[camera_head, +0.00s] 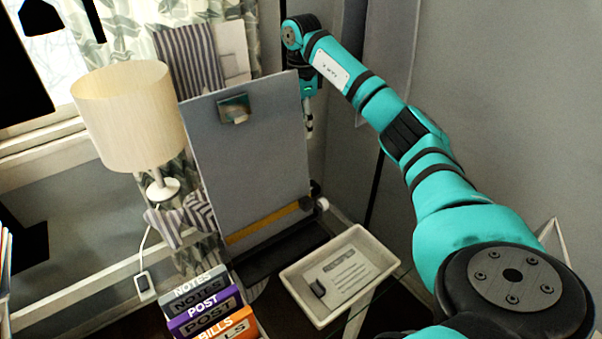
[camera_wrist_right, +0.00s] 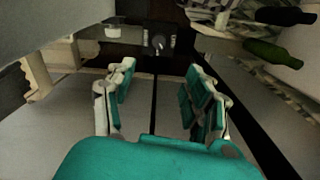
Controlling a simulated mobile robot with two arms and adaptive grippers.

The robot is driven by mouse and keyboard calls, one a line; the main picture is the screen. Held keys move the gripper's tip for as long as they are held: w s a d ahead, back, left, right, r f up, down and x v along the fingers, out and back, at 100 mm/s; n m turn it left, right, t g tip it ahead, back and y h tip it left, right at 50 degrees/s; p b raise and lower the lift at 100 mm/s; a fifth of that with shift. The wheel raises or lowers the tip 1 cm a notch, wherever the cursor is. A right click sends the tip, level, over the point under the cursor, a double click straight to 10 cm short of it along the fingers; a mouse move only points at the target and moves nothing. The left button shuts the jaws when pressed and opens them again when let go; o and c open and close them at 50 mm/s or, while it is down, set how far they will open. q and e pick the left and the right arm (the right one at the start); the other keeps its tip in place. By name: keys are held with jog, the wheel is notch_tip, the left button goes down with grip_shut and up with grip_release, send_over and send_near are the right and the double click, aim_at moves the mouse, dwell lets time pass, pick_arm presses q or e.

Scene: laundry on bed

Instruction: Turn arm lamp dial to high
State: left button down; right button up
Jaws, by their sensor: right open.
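A table lamp (camera_head: 130,115) with a cream shade and white base stands at the left in the head view. My right gripper (camera_head: 309,126) hangs beside the upper right edge of a grey board, partly hidden by it. In the right wrist view my right gripper (camera_wrist_right: 162,85) is open, with nothing between its fingers. Beyond the fingertips, apart from them, is a small dark unit with a pale round knob (camera_wrist_right: 158,43), perhaps the dial. Its setting is too small to read. My left gripper is not visible.
The grey board (camera_head: 255,160) stands upright behind a white tray (camera_head: 290,285) holding a paper. Labelled boxes (camera_head: 205,305) stand at the front. A cord switch (camera_head: 144,284) hangs at the left. Dark green bottles (camera_wrist_right: 272,52) lie to the right in the wrist view.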

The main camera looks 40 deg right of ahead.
notch_tip(320, 180, down, 17)
jog(key=shift+s+a+f+p, duration=0.1)
jog(key=shift+p, duration=0.75)
grip_shut()
